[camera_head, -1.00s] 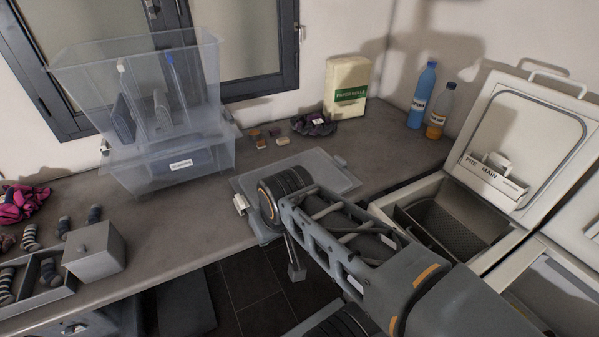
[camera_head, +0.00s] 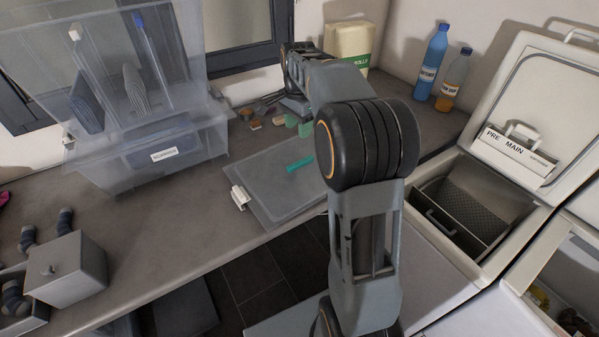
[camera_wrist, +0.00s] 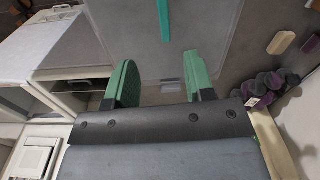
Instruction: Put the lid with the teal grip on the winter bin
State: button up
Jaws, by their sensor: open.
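The lid (camera_head: 262,188) is a flat, translucent grey panel lying on the counter, with a white clip at its left edge. Its teal grip (camera_head: 300,164) is a short bar on top, partly beside my arm. In the wrist view the lid (camera_wrist: 115,25) and the teal grip (camera_wrist: 163,18) are ahead of the fingers. My gripper (camera_head: 298,125) has green fingers, open and empty, beyond the lid's far edge; the fingers also show in the wrist view (camera_wrist: 158,66). Clear stacked bins (camera_head: 112,172) stand left of the lid; the label is too small to read surely, so I cannot confirm the winter bin.
An upper clear bin (camera_head: 120,65) holds upright items. A paper bag (camera_head: 348,40), two bottles (camera_head: 430,62) and small blocks (camera_head: 254,123) sit at the back. A grey box (camera_head: 70,272) stands front left. Open toploaders (camera_head: 470,200) are at right.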

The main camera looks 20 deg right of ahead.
send_over(300, 161)
jog(key=shift+m, duration=0.3)
jog(key=f, duration=0.8)
jog(key=shift+s+a+f, duration=0.2)
jog(key=shift+a+f, duration=0.05)
jog(key=shift+f, duration=0.1)
jog(key=shift+d+f, duration=0.15)
jog(key=shift+f, duration=1.3)
jog(key=shift+d+f, duration=0.1)
jog(key=shift+f, duration=1.3)
jog(key=shift+c, duration=0.2)
jog(key=shift+w, duration=0.1)
grip_shut()
